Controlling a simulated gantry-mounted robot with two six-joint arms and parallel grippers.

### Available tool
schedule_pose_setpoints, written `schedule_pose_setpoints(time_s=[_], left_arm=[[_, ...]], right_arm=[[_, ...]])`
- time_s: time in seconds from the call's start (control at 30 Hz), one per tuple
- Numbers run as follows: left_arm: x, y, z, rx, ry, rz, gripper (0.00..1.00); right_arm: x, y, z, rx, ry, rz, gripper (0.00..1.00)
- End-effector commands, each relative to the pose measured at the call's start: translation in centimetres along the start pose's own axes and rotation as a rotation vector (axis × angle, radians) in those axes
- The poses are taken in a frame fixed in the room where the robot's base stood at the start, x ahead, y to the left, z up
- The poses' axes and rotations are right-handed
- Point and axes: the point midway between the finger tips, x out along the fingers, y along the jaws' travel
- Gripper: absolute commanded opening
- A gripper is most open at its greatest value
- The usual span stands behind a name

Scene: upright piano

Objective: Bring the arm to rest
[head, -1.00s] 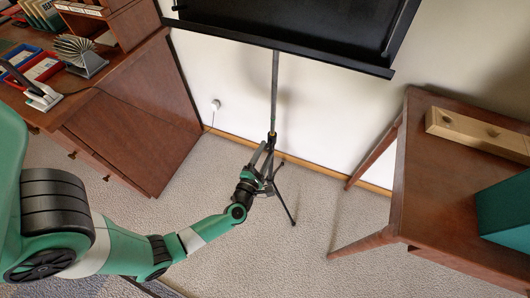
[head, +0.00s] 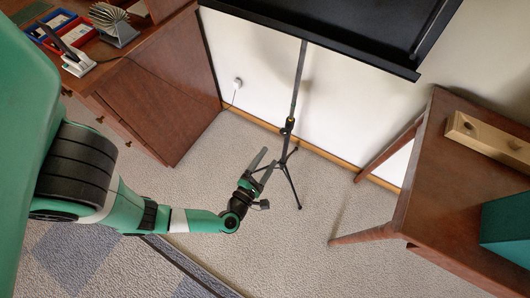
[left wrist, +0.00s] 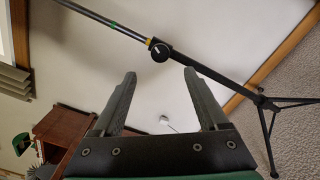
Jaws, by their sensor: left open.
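My left arm comes in from the left of the head view, low over the carpet. My left gripper (head: 264,165) is open and empty, its two fingers pointing up and to the right. The gripper also shows in the left wrist view (left wrist: 160,95), with a wide gap between its fingers. The black music stand (head: 296,90) stands against the wall just beyond it. In the left wrist view the stand's pole (left wrist: 205,72) crosses behind the fingers; I see nothing held. My right gripper is not in view.
A wooden desk (head: 165,95) with a stapler (head: 72,58) and trays stands at the left. A wooden table (head: 440,190) with a wooden block (head: 490,140) and a teal box (head: 508,225) stands at the right. Bare carpet (head: 290,245) lies between them.

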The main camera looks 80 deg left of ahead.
Motion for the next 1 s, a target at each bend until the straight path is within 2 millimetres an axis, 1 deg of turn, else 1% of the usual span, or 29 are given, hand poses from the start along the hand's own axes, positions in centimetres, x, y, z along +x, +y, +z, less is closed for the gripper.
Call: schedule_pose_setpoints(time_s=[0.1,0.2,0.77,0.83,0.87,0.97,1.0], left_arm=[[-0.9,0.0,0.0,0.002,-0.001,-0.002,0.76],[-1.2,0.0,-0.1,0.003,0.001,0.0,0.76],[-1.1,0.1,0.0,0.001,-0.001,0.001,0.76],[-0.8,0.2,1.1,-0.003,-0.019,0.001,0.76],[-0.6,0.4,2.0,-0.006,-0.034,0.001,0.76],[0.5,1.5,7.0,-0.013,-0.129,0.01,0.76],[1.1,2.3,9.9,-0.014,-0.183,0.018,0.76]], right_arm=[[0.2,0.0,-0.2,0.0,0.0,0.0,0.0],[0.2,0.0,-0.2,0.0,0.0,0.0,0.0],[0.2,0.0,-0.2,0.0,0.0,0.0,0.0],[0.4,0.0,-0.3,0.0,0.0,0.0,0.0],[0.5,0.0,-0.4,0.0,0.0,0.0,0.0],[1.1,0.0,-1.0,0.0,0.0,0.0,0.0],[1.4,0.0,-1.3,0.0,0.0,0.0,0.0]])
